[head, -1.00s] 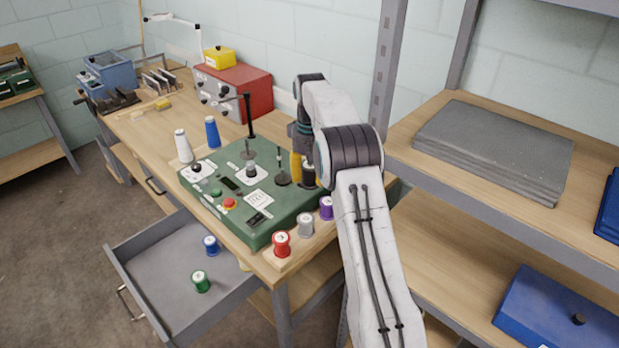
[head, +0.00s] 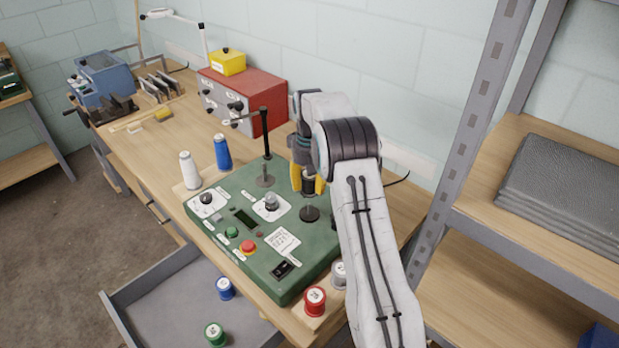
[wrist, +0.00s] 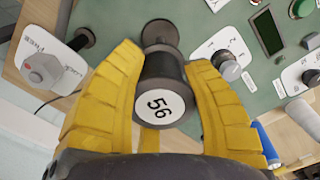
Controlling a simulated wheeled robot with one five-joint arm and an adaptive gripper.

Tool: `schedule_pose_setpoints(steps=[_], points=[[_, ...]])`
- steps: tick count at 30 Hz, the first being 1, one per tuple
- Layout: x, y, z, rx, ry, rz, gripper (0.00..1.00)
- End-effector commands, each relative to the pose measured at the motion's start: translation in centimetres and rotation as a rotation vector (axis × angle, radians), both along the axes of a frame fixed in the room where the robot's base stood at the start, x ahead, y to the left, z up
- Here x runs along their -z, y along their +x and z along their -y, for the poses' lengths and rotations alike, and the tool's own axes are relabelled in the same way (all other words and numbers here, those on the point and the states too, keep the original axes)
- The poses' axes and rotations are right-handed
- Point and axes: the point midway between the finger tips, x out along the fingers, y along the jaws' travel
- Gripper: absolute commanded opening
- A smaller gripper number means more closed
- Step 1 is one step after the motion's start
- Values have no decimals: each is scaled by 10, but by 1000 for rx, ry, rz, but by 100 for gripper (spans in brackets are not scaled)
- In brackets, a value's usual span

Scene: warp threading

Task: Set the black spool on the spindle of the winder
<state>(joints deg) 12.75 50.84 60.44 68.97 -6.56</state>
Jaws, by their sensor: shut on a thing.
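My gripper (head: 308,188) has yellow fingers shut on the black spool (head: 308,182), over the right part of the green winder (head: 225,206). In the wrist view the black spool (wrist: 160,74) sits between the fingers, its white label reading 56 towards the camera. The spindle's dark round base (head: 310,214) is on the winder, directly below the spool, with a small gap between them. The spindle's upper part is hidden by the spool and fingers, so I cannot tell whether its tip is inside the spool.
A black post with an arm (head: 265,135) stands close left of my gripper. White (head: 190,171) and blue (head: 222,152) spools stand behind the winder's left. Red (head: 315,301) and grey (head: 339,275) spools stand in front. An open drawer (head: 165,300) holds blue and green spools.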

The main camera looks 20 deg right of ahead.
Motion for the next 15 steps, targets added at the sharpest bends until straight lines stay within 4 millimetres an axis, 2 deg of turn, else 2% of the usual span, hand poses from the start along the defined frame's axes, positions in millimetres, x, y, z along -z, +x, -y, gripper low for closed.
schedule_pose_setpoints(steps=[15], points=[[20,0,0,0,0,1,14]])
